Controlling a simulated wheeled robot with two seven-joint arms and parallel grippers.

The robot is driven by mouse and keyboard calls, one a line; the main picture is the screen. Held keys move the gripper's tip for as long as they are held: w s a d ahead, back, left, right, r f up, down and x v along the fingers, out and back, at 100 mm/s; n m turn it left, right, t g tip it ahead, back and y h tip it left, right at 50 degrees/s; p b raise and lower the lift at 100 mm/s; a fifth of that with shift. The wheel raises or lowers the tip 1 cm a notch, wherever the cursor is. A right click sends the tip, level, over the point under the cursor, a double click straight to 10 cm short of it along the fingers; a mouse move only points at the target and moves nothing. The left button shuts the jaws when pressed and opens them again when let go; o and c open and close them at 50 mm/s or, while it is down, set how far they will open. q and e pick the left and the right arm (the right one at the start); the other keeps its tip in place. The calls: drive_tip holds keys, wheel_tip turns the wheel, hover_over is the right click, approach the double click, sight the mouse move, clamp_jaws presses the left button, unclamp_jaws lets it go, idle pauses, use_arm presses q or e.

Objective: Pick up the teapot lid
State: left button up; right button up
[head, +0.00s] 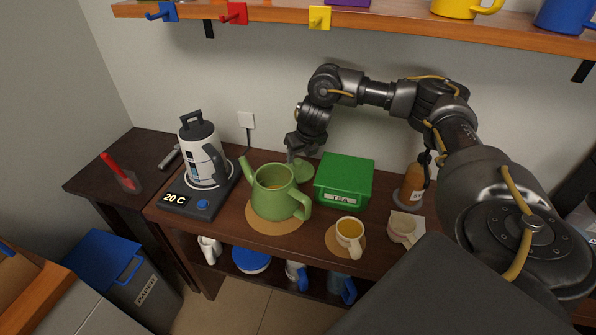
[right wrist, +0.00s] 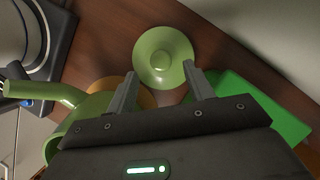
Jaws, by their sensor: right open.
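The green teapot lid (head: 304,172), a round disc with a knob, lies on the dark wooden counter behind and right of the teapot. In the right wrist view the lid (right wrist: 164,52) shows whole, just beyond my fingertips. The green teapot (head: 275,192) stands uncovered on a round cork mat (head: 262,224), with yellowish liquid inside. My right gripper (head: 294,154) points down above and behind the lid. In the right wrist view its fingers (right wrist: 162,78) are apart with nothing held between them. My left gripper is not in view.
A green tea box (head: 344,180) stands close right of the lid. An electric kettle (head: 203,155) on its base is left of the teapot. A cup (head: 349,232), small jug (head: 402,229) and bottle (head: 412,185) stand to the right. A mug shelf (head: 400,25) hangs above.

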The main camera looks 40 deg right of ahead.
sight(298, 160)
drive_tip(key=shift+x, duration=2.65)
drive_tip(key=shift+d+r, duration=0.1)
drive_tip(key=c, duration=1.1)
drive_tip(key=shift+o, duration=0.2)
wheel_tip(298, 160, up, 10)
drive_tip(key=shift+r, duration=0.1)
